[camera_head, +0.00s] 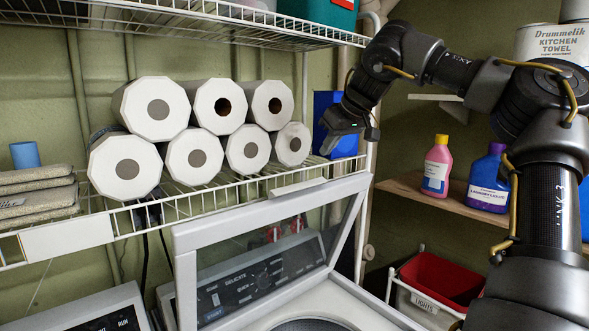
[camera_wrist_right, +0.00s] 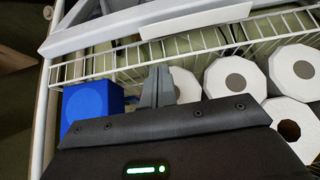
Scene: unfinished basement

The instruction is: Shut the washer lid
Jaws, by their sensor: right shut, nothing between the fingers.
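The washer lid (camera_head: 250,211) stands raised at the back of the washer (camera_head: 345,310), a pale frame around a clear window. The washer's control panel shows through the window. Part of the lid's frame (camera_wrist_right: 150,22) also crosses the top of the right wrist view. My right gripper (camera_head: 333,143) is shut and empty, above the lid's upper right corner and in front of the blue box; a gap appears between gripper and lid. Its fingers (camera_wrist_right: 157,82) are together in the right wrist view. My left gripper is not in view.
A wire shelf (camera_head: 150,218) behind the lid holds several paper rolls (camera_head: 155,108), folded towels (camera_head: 38,190) and a blue box (camera_head: 335,110). At right, a wooden shelf (camera_head: 405,188) holds a pink bottle (camera_head: 437,165) and purple bottle (camera_head: 489,180), above a red-lined hamper (camera_head: 440,282).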

